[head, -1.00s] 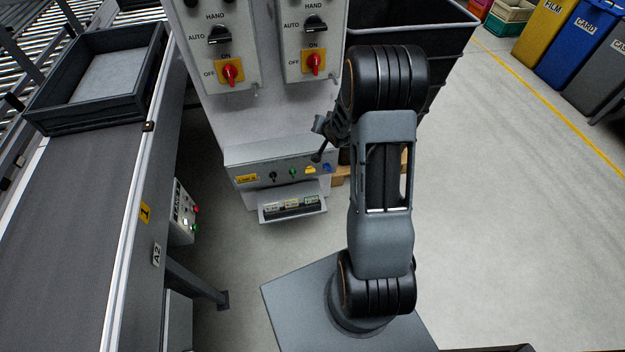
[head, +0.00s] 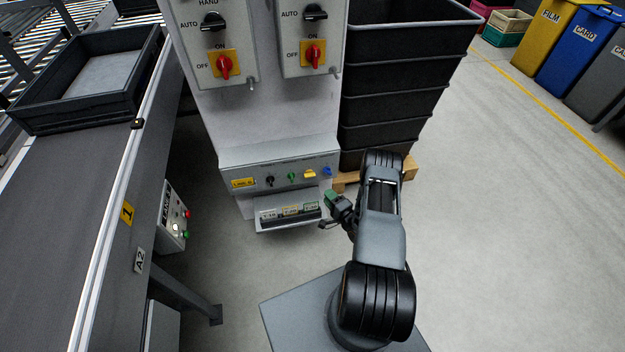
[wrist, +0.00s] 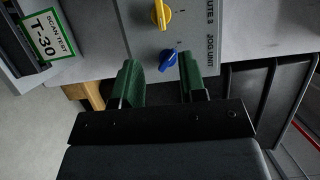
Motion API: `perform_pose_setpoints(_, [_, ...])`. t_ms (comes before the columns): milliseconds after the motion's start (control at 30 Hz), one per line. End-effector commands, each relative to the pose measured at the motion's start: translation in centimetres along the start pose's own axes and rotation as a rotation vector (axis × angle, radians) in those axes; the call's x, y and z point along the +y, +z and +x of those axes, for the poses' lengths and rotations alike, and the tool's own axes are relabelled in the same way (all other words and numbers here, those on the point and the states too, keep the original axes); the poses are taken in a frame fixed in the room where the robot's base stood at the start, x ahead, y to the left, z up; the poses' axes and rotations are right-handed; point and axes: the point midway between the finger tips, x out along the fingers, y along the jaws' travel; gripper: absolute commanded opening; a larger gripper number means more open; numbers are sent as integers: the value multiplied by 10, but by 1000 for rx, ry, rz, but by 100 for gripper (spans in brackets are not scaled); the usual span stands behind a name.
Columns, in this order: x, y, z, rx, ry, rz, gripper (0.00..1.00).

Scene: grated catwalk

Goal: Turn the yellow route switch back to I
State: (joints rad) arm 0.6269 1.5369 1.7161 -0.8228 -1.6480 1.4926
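The yellow route switch (head: 310,174) is on the low sloped panel (head: 256,172) of the grey cabinet, between a green and a blue switch.
A card tray (head: 290,222) juts out below the panel; its T-30 card (wrist: 42,36) shows left in the wrist view. Black stacked crates (head: 393,105) stand right of the cabinet on a wooden pallet (head: 409,168). A conveyor (head: 75,215) runs along the left.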

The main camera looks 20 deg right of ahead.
Motion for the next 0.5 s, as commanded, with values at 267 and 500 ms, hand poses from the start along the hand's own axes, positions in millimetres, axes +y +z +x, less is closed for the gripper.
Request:
perform_pose_setpoints(267, [0,1,56,-5,-2,-5,38])
perform_pose_setpoints(500, [0,1,93,-2,-1,-4,38])
